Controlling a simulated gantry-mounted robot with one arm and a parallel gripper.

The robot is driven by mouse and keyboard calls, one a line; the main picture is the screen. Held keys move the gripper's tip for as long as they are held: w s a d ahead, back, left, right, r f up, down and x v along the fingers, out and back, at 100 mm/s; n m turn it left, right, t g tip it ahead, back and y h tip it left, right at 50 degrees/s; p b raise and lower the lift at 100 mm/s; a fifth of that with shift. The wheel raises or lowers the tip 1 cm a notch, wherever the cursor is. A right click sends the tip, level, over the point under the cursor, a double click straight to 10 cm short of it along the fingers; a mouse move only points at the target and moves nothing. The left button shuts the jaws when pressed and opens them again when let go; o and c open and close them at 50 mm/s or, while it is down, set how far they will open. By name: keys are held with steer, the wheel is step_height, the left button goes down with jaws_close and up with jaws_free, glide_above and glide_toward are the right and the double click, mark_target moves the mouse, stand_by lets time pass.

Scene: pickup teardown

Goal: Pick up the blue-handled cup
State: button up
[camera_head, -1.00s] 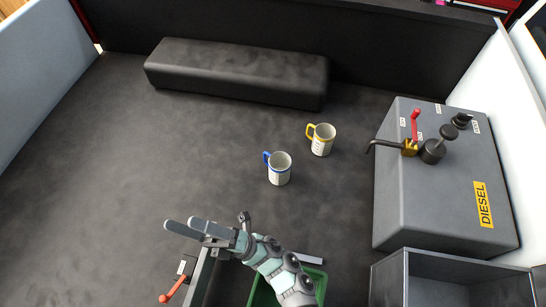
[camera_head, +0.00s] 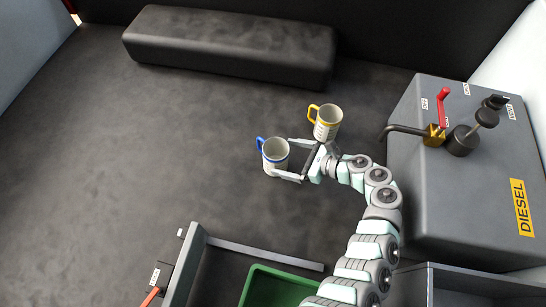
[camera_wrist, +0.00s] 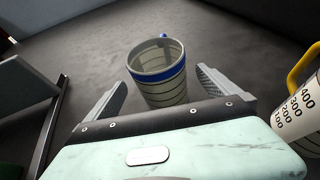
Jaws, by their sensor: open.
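The blue-handled cup (camera_head: 275,157) stands upright on the dark floor. It is white with a blue band and a blue handle on its far left side. My gripper (camera_head: 288,160) is open, reaching from the right, with one finger on each side of this cup. In the wrist view the cup (camera_wrist: 160,80) sits between the two spread fingers (camera_wrist: 158,92), with a little room on both sides. Its handle is mostly hidden behind the rim there. I cannot tell whether a finger touches the cup.
A yellow-handled cup (camera_head: 327,123) stands close behind my gripper; it also shows at the right in the wrist view (camera_wrist: 302,118). A grey diesel tank (camera_head: 450,190) is at right, a long dark bench (camera_head: 230,45) at back, a green bin (camera_head: 272,290) in front. Left floor is clear.

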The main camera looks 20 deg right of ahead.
mark_target(273, 154)
steer(key=p+x, duration=0.1)
steer(key=x, duration=0.4)
steer(key=shift+w+a+f, duration=0.15)
steer(key=shift+w+a, duration=0.05)
steer(key=shift+w, duration=0.1)
steer(key=shift+c, duration=0.2)
steer(key=c, duration=1.4)
steer(key=shift+c, duration=0.2)
